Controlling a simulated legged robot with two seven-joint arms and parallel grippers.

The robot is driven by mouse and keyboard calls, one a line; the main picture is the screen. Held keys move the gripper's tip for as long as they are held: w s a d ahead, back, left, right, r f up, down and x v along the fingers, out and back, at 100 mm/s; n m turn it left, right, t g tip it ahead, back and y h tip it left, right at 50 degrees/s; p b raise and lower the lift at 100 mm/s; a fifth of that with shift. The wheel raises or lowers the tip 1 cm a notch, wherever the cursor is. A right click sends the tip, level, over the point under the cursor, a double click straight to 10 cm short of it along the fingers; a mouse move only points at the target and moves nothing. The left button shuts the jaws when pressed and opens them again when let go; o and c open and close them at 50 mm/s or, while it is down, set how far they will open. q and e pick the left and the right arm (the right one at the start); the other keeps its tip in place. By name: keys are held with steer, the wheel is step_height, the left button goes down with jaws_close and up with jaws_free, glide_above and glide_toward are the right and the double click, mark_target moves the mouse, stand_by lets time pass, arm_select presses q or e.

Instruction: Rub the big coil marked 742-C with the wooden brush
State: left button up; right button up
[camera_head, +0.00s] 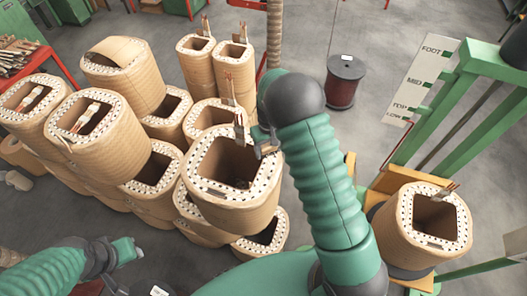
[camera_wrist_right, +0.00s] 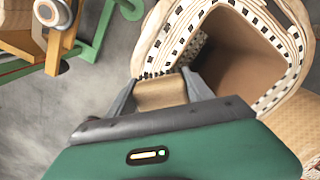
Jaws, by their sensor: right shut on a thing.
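A big tan coil (camera_head: 232,212) with a white, black-dotted rim is in the middle of the head view, above other coils; whether it rests on them I cannot tell. My right gripper (camera_head: 264,150) is at its right-hand rim. In the wrist view my right gripper (camera_wrist_right: 160,92) has one finger on each side of the tan coil wall (camera_wrist_right: 162,94), shut on it. My left gripper (camera_head: 128,250) is at lower left, apart from the coils; its jaws are too small to judge. No wooden brush is visible, and I cannot read 742-C on any coil.
Several stacked coils (camera_head: 120,135) crowd the left. Another coil (camera_head: 430,235) stands on a yellow and green stand at right. A dark red spool (camera_head: 342,93) and a marked white board (camera_head: 423,80) are behind. Grey floor (camera_head: 300,45) is clear around the spool.

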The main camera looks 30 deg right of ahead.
mark_target(267, 145)
steer(key=shift+r, duration=0.6)
steer(key=shift+w+a+r+p, duration=0.1)
steer(key=shift+a+r+p, duration=0.15)
steer(key=shift+r+p, duration=0.55)
steer(key=shift+a+r, duration=0.2)
steer(key=shift+r, duration=0.2)
steer(key=shift+d+f, duration=0.15)
steer(key=shift+d, duration=0.15)
